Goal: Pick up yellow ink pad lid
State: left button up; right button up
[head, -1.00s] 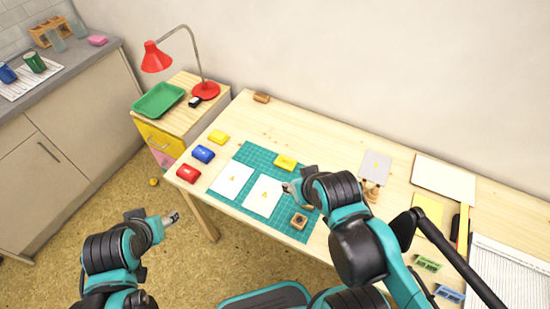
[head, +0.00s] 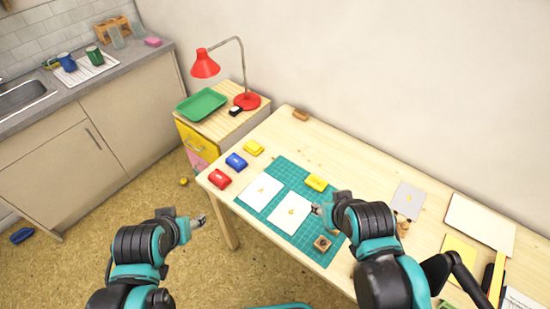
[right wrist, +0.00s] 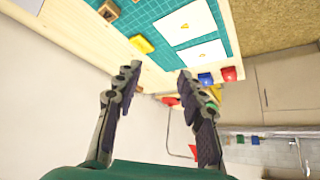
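A yellow ink pad piece (head: 316,182) lies on the green cutting mat's far edge. It also shows in the right wrist view (right wrist: 142,43). A second yellow piece (head: 253,147) lies on the bare wood, in a row with a blue ink pad (head: 236,161) and a red ink pad (head: 220,179). I cannot tell which yellow piece is the lid. My right gripper (head: 318,209) is over the mat, nearer me than the yellow piece there. Its fingers (right wrist: 160,72) are apart and empty. My left gripper (head: 201,220) is off the table's front left, above the floor; its opening is unclear.
Two white cards (head: 262,191) and a wooden stamp (head: 322,243) lie on the cutting mat (head: 309,241). A grey sheet (head: 408,197) and wooden stamps lie to the right. A red lamp (head: 205,64) and green tray (head: 201,104) stand on the side cabinet. Bare wood surrounds the ink pads.

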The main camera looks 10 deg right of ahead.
aim_at(314, 182)
jog(key=i+j+z, duration=0.1)
jog(key=i+z, duration=0.15)
jog(key=z, duration=0.15)
jog(key=i+j+z, duration=0.15)
jog(key=z, duration=0.2)
jog(key=i+j+z, duration=0.25)
jog(key=z, duration=0.15)
jog(key=i+j+z, duration=0.2)
jog(key=j+z, duration=0.15)
